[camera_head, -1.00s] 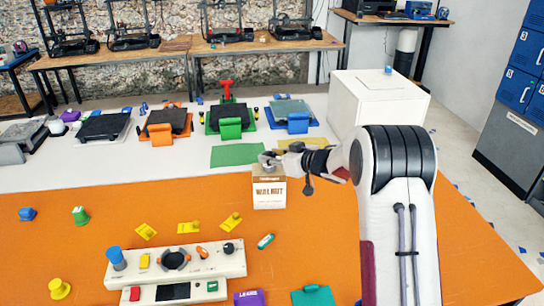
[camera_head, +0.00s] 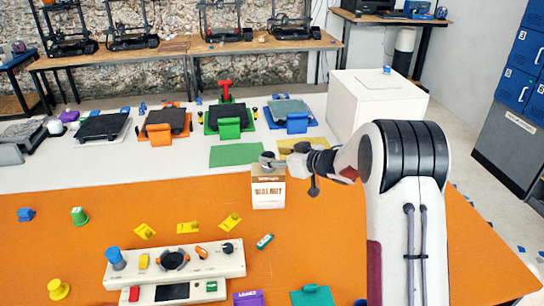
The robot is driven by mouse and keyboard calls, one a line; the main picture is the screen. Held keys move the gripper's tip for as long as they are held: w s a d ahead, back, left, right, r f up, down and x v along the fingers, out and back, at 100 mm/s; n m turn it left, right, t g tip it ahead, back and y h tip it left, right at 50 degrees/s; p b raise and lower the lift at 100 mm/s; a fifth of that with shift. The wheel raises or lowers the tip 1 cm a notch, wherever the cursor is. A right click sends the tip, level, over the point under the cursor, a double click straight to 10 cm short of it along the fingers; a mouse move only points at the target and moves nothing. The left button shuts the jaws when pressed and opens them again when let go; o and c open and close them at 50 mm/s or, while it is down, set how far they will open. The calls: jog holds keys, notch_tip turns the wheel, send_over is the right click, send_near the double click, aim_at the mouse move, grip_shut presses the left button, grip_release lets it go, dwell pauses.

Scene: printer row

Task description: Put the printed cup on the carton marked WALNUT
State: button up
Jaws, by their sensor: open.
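The carton marked WALNUT (camera_head: 268,192) stands upright near the back edge of the orange surface, white with a tan top band. A small grey piece (camera_head: 267,160), which looks like the printed cup, sits at the top of the carton and appears to rest on it. My gripper (camera_head: 291,162) is open, just to the right of the grey piece and above the carton's right side. Whether a finger still touches the grey piece is too small to tell. My arm comes in from the right.
A green cup-like piece (camera_head: 79,216) and a yellow one (camera_head: 58,289) stand at left. A white control panel (camera_head: 200,262) and yellow tags (camera_head: 187,228) lie in front of the carton. A white box (camera_head: 375,105) stands behind my arm. Orange surface right of the carton is clear.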

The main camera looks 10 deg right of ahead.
jog(key=v, duration=0.9)
jog(key=shift+s, duration=0.25)
jog(key=shift+d+r, duration=0.15)
jog(key=shift+r, duration=0.05)
dwell(0.3)
jog(key=s+d+r+m+t+h, duration=0.2)
jog(key=s+d+r+m+h, duration=0.15)
jog(key=r+h, duration=0.4)
jog(key=s+d+r+m+g+h, duration=0.25)
jog(key=s+r, duration=0.35)
jog(key=s, duration=0.5)
jog(key=s+a+f+g+y, duration=0.1)
jog(key=s+a+f, duration=0.1)
jog(key=s, duration=0.8)
jog(key=s+a+f+g+y, duration=0.1)
jog(key=s+a+f+g, duration=0.1)
jog(key=s, duration=0.8)
jog(key=s+a+f+g+y, duration=0.1)
jog(key=s+a+f, duration=0.3)
jog(key=s, duration=0.6)
jog(key=shift+s+a+g, duration=0.2)
jog(key=shift+a+g, duration=0.1)
jog(key=shift+g, duration=0.45)
